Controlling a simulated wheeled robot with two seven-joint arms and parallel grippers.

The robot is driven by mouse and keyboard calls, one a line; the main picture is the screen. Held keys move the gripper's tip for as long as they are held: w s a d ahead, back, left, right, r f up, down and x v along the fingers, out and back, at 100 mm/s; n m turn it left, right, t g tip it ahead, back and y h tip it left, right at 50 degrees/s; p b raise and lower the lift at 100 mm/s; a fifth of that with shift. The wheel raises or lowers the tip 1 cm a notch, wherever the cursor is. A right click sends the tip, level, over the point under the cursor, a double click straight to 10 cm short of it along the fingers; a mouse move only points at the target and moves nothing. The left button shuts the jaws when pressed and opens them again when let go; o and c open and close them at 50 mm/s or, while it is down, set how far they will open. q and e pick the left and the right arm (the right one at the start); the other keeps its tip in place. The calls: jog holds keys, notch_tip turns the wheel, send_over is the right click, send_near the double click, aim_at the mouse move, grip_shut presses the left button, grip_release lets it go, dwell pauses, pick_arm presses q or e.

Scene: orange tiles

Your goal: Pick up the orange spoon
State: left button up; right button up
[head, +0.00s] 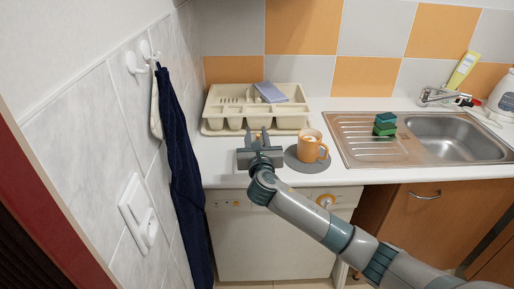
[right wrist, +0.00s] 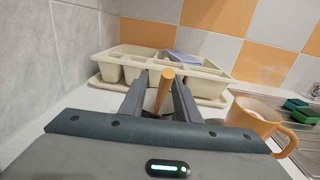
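An orange spoon handle (right wrist: 165,90) shows in the right wrist view, with a round end at the top. It stands tilted between the two fingers of my right gripper (right wrist: 160,90), nearer the right finger. The lower part of the spoon is hidden by the gripper body. The fingers are apart, with a gap visible on the left side of the handle. In the head view my right gripper (head: 257,138) is over the counter, in front of the dish rack and left of the orange mug. The spoon is too small to make out there. My left gripper is not in view.
The orange mug (head: 310,149) stands on a grey round mat (head: 299,164), close right of the gripper. A beige dish rack (head: 222,113) holding a blue item (head: 270,92) is behind. The sink (head: 452,128) and green sponges (head: 385,122) are right; a tiled wall (head: 87,123) is left.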

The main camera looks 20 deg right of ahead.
grip_shut()
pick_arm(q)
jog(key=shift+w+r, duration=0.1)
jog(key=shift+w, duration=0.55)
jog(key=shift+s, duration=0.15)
pick_arm(e)
jog(key=shift+r, duration=0.75)
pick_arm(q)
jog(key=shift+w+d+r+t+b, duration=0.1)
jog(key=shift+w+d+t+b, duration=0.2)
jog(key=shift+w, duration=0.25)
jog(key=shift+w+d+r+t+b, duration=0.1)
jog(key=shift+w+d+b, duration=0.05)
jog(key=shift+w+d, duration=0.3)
pick_arm(e)
notch_tip(320, 180, up, 9)
jog(key=shift+f, duration=0.2)
